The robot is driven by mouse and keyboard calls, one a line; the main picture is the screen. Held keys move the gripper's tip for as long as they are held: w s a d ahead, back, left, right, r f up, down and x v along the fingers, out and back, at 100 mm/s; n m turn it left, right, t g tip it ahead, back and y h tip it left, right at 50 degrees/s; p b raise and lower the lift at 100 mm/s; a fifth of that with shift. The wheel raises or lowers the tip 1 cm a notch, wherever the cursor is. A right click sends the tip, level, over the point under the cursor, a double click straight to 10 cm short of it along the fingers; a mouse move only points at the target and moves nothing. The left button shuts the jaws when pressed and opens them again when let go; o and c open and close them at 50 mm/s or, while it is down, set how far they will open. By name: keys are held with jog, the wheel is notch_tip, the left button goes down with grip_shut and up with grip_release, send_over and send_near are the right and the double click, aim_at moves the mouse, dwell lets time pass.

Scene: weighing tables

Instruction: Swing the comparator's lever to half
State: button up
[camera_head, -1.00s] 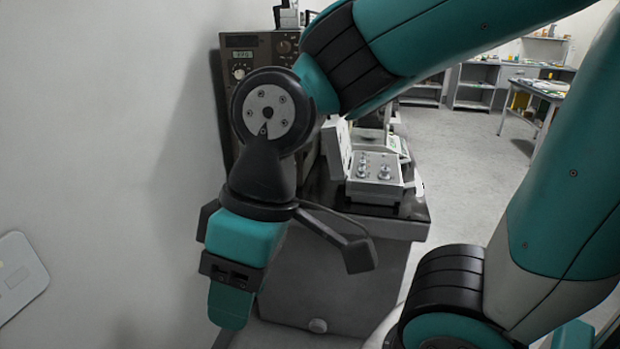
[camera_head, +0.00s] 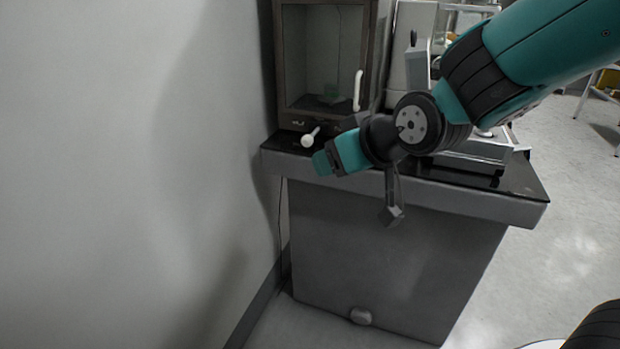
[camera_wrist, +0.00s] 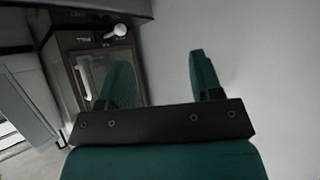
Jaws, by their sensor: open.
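The comparator (camera_head: 290,60) is a dark cabinet with a glass door and a white vertical door handle (camera_head: 358,90), standing on the dark-topped table. Its lever (camera_head: 311,137), white with a round knob, sticks out from the panel below the door. In the wrist view the lever (camera_wrist: 115,32) shows at the top, ahead of the left finger. My gripper (camera_head: 322,163) is just below and in front of the knob in the head view, apart from it. In the wrist view my gripper (camera_wrist: 159,62) is open, with nothing between its fingers. The lettering beside the lever is too small to read surely.
The table (camera_head: 475,203) has a dark top and a grey base. A grey instrument (camera_head: 465,160) stands to the right, partly hidden by my arm. A bare wall (camera_head: 130,150) lies close on the left. Open floor (camera_head: 570,200) lies to the right.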

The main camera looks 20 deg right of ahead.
jog(key=w+d+f+t+h+b, duration=0.2)
jog(key=w+d+f+t+b, duration=0.2)
jog(key=w+f+t+b, duration=0.45)
jog(key=n+b, duration=0.1)
jog(key=b, duration=0.4)
send_near(310, 143)
jog(key=shift+y, duration=0.4)
jog(key=w, duration=0.6)
jog(key=w+a, duration=0.1)
jog(key=w, duration=0.3)
jog(key=shift+r, duration=0.1)
jog(key=shift+p, duration=0.3)
grip_shut()
